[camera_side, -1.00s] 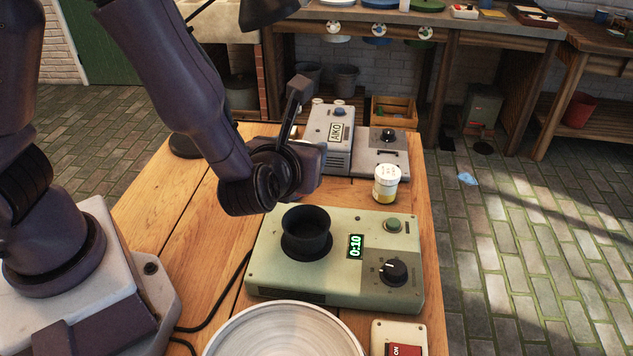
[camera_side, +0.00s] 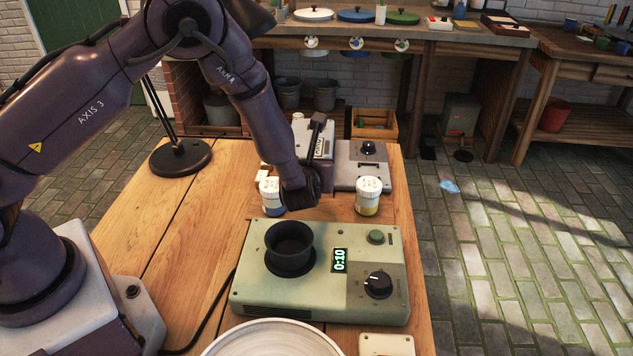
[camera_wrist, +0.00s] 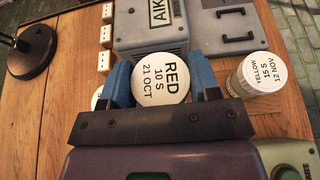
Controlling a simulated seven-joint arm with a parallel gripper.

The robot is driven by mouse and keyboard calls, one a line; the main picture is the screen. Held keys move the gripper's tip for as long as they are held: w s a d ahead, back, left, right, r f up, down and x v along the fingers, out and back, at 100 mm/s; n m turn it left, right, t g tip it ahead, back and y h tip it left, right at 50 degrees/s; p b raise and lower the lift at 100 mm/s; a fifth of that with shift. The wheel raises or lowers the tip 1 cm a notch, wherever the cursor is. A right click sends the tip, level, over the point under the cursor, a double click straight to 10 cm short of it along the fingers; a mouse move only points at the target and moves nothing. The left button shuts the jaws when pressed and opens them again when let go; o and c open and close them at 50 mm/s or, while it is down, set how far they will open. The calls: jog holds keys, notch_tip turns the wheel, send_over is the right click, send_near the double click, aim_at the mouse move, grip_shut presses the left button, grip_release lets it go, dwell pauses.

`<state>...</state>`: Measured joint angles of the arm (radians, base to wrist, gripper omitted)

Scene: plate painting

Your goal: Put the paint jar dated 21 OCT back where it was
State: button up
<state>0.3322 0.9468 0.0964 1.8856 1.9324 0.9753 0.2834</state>
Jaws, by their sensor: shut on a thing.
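The paint jar with the white lid reading RED 10 S 21 OCT (camera_wrist: 161,80) is between the two blue-padded fingers of my gripper (camera_wrist: 163,84) in the wrist view. My gripper is shut on it. In the side view my wrist (camera_side: 300,193) hides this jar, so I cannot tell whether its base touches the table. My wrist is between a white-lidded jar with a blue band (camera_side: 271,196) at left and the yellow jar (camera_side: 367,196) at right. The yellow jar's lid (camera_wrist: 261,72) reads YELLOW 15 S 12 NOV.
A green timer box (camera_side: 328,305) with a black cup (camera_side: 290,245) shows 0:10 in front. A grey machine (camera_side: 362,178) stands behind the jars. A lamp base (camera_side: 181,157) is at left. A pale round plate (camera_side: 270,338) is nearest. The wooden table (camera_side: 190,225) is clear at left.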

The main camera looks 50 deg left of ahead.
jog(key=shift+w+f, duration=0.6)
jog(key=shift+f, duration=0.05)
jog(key=shift+w+f, duration=0.2)
jog(key=shift+f, duration=1.6)
jog(key=shift+f, duration=0.1)
jog(key=o, duration=1.1)
jog(key=shift+c, duration=0.2)
